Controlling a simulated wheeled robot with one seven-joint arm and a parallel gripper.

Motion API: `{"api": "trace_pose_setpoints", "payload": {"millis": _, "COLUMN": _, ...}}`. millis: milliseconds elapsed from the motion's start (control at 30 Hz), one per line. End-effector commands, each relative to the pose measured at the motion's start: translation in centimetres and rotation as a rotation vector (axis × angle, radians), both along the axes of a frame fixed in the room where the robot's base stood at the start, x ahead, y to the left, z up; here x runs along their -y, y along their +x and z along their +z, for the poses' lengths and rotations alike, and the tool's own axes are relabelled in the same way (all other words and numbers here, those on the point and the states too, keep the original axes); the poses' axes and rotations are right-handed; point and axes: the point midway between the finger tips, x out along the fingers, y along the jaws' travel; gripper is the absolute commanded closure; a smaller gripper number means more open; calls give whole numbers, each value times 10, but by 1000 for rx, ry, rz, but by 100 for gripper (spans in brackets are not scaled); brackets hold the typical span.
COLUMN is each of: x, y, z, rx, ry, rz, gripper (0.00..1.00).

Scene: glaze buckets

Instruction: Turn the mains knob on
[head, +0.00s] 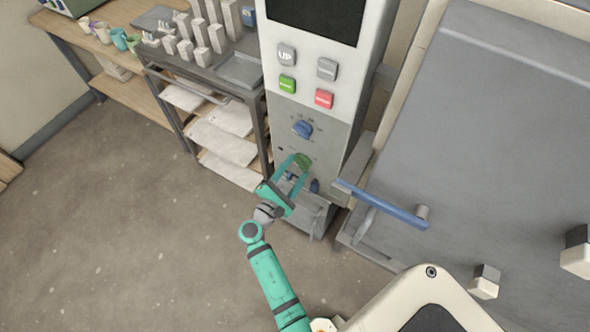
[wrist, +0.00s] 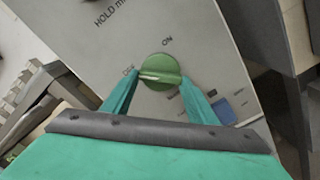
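The mains knob (head: 303,161) is a round green knob low on the grey front of the control cabinet. In the wrist view the green knob (wrist: 160,72) has a pale raised bar lying nearly level, its left end towards the OFF mark. The ON mark is above the knob. My gripper (head: 296,167) reaches up to it, and in the wrist view my gripper (wrist: 160,80) has its teal fingers spread, one on each side of the knob. I cannot tell whether the fingertips touch it.
A blue knob (head: 302,129) sits above, under green (head: 287,85) and red (head: 324,99) buttons. A small blue part (wrist: 221,110) is below right of the green knob. A blue-handled lever (head: 383,204) juts out at right. A rack cart (head: 205,110) stands left; floor is clear.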

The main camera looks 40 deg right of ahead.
Motion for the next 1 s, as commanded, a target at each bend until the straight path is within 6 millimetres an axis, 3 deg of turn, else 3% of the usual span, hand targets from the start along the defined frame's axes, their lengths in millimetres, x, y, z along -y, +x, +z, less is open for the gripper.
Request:
{"api": "trace_pose_setpoints", "payload": {"millis": 67, "x": 0, "y": 0, "z": 0, "rx": 0, "ry": 1, "rz": -1, "gripper": 69}}
{"api": "trace_pose_setpoints", "payload": {"millis": 467, "x": 0, "y": 0, "z": 0, "rx": 53, "ry": 24, "rz": 0, "gripper": 69}}
{"api": "trace_pose_setpoints", "payload": {"millis": 1000, "x": -1, "y": 1, "z": 2, "rx": 460, "ry": 192, "rz": 0, "gripper": 69}}
